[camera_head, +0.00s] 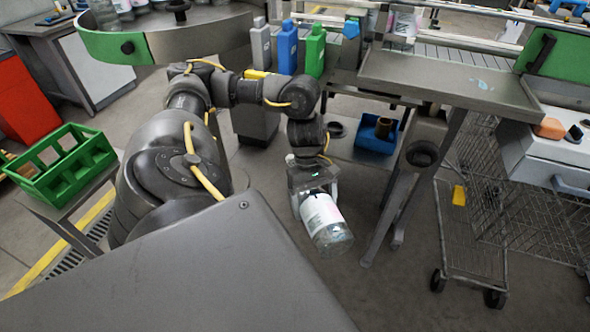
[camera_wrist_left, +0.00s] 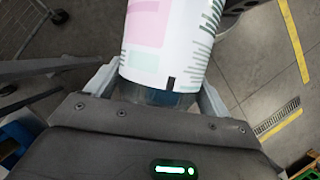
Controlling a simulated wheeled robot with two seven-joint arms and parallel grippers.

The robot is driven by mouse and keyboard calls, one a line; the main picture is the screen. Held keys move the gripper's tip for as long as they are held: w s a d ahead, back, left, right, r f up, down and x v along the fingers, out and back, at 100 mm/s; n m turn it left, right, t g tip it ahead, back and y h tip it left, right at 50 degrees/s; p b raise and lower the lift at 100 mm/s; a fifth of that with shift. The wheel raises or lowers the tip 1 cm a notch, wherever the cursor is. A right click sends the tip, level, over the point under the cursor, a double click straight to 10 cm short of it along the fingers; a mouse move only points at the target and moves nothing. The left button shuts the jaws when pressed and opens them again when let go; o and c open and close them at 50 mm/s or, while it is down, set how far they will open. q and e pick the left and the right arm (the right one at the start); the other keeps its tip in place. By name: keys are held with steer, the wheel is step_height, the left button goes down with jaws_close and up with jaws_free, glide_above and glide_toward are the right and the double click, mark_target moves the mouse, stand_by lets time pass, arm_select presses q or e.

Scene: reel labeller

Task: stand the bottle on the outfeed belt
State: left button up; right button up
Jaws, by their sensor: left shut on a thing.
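My left gripper (camera_head: 313,194) is shut on a clear bottle (camera_head: 333,239) with a white, pink and green label. It holds the bottle tilted in the air over the floor, with the clear end pointing down and to the right. In the left wrist view the bottle's label (camera_wrist_left: 170,45) fills the top middle, between the two fingers of the gripper (camera_wrist_left: 158,92). A metal conveyor bed (camera_head: 450,80) stands at the upper right, above and to the right of the bottle; I cannot tell whether it is the outfeed belt. My right gripper is not in view.
Grey, blue and green bottles (camera_head: 288,48) stand at the back. A round metal table (camera_head: 200,42) with a green side is at upper left. A green crate (camera_head: 62,165) stands at left. A wire cart (camera_head: 470,235) stands at right. A blue bin (camera_head: 376,136) sits under the conveyor.

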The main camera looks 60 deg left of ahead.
arm_select(q)
steer(key=w+d+m+g+y, duration=0.1)
steer(key=w+d+m, duration=0.15)
steer(key=d, duration=0.35)
steer(key=w+d+m+g, duration=0.1)
steer(key=d+m, duration=0.3)
steer(key=d, duration=0.1)
steer(key=w+d+r+m+g+y, duration=0.1)
steer(key=w+d+r+m, duration=0.2)
steer(key=w+r, duration=0.3)
step_height(320, 180, up, 3)
steer(key=shift+w+d+f, duration=0.15)
steer(key=shift+w+d, duration=0.2)
steer(key=shift+d, duration=0.5)
steer(key=shift+d+m, duration=0.1)
steer(key=shift+m, duration=0.15)
